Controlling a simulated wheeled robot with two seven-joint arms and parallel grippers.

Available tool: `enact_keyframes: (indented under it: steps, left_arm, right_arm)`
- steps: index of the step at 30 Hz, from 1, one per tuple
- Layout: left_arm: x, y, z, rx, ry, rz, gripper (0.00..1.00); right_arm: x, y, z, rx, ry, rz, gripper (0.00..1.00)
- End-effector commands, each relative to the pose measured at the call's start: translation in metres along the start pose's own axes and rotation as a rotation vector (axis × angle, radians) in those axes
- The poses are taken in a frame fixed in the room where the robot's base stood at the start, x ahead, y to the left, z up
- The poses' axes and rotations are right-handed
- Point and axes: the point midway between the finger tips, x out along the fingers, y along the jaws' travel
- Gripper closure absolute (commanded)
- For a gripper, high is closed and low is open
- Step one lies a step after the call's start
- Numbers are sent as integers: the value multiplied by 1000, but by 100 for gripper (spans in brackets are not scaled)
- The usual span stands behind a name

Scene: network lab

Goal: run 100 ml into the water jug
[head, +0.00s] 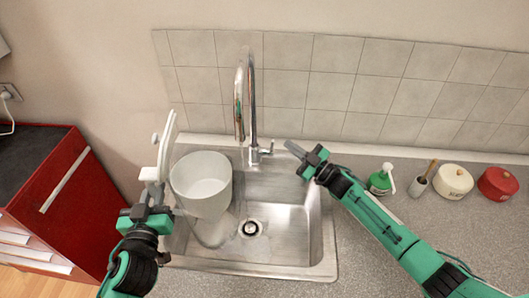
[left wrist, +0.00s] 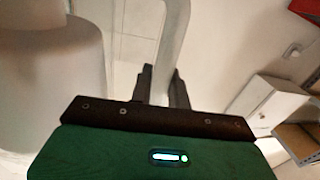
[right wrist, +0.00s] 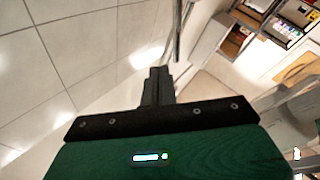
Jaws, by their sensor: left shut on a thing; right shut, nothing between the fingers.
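The water jug (head: 202,183) is whitish and translucent, with its open top facing up, in the left part of the sink. My left gripper (head: 150,195) is shut on the jug's pale handle (head: 164,146). The left wrist view shows the handle (left wrist: 172,45) between the fingers, with the jug body (left wrist: 55,75) at the left. The chrome tap (head: 250,100) rises behind the sink; its spout end is to the right of the jug's rim in the picture. My right gripper (head: 298,151) is shut and empty, right of the tap lever (head: 264,149). I cannot make out any water flow.
The steel sink (head: 285,220) has a drain (head: 250,228) at its middle. A green bottle (head: 380,182), a small pot with a brush (head: 418,187), a cream canister (head: 453,181) and a red canister (head: 497,183) stand on the right counter. A red cabinet (head: 75,200) stands at left.

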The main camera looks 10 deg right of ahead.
Motion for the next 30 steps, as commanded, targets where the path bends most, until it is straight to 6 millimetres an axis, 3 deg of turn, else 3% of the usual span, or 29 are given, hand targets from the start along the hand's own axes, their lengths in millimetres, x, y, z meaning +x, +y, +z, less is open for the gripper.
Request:
enact_keyframes:
  steps: [1, 21, 30]
  left_arm:
    - [0, 0, -3, -4, 5, 2, 100]
    - [0, 1, -4, -5, 7, 2, 100]
    - [0, 1, -4, -5, 7, 2, 100]
  right_arm:
    - [-4, 9, -4, -64, 5, 13, 100]
    - [-59, -22, 4, -1103, 5, -20, 100]
    - [-74, -31, 5, -1423, 12, -30, 100]
